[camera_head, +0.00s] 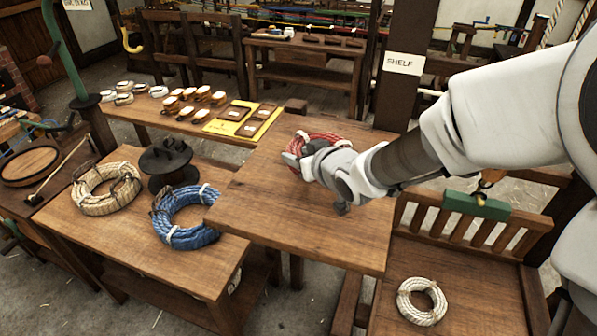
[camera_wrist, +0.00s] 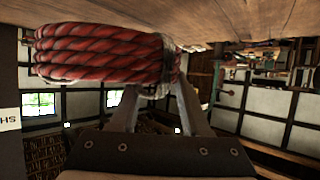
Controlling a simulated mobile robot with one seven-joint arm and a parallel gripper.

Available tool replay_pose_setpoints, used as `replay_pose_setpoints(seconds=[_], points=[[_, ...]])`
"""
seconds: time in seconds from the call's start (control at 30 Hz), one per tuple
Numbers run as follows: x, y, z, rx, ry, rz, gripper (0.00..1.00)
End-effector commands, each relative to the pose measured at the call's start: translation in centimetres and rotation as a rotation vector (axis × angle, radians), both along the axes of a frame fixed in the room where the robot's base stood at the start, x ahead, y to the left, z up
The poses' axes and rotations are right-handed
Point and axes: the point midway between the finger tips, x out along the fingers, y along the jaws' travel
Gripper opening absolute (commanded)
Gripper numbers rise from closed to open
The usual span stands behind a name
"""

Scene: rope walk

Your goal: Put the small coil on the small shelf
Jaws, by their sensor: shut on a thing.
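A red rope coil (camera_head: 318,138) is at the far part of a raised wooden top (camera_head: 300,210), partly hidden by my gripper (camera_head: 303,150). In the wrist view the red coil (camera_wrist: 100,55) fills the upper left, with pale binding at its right end. My gripper (camera_wrist: 158,95) is shut on that bound end. The coil is close to the wood; I cannot tell whether it rests on it. A smaller white coil (camera_head: 403,297) lies on a slatted-back wooden seat at the lower right. A "SHELF" sign (camera_head: 404,64) is on a dark post behind the top.
A lower table at left holds a tan coil (camera_head: 84,200), a blue coil (camera_head: 180,238) and a dark spool (camera_head: 168,163). A back bench carries small rope pieces and a yellow mat (camera_head: 222,127).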

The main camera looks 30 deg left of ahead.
Motion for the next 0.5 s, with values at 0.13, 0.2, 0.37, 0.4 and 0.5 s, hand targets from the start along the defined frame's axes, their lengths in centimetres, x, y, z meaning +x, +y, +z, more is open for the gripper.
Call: replay_pose_setpoints(seconds=[0.13,0.2,0.37,0.4,0.5], points=[[-0.1,0.3,-0.9,0.0,0.0,0.001,0.0],[-0.1,0.2,-2.0,-0.001,0.001,0.001,0.0],[-0.1,0.2,-3.6,0.001,-0.002,0.0,0.0],[0.0,0.2,-3.9,0.0,-0.003,0.001,0.0],[0.0,0.2,-4.0,0.002,-0.003,0.0,0.0]])
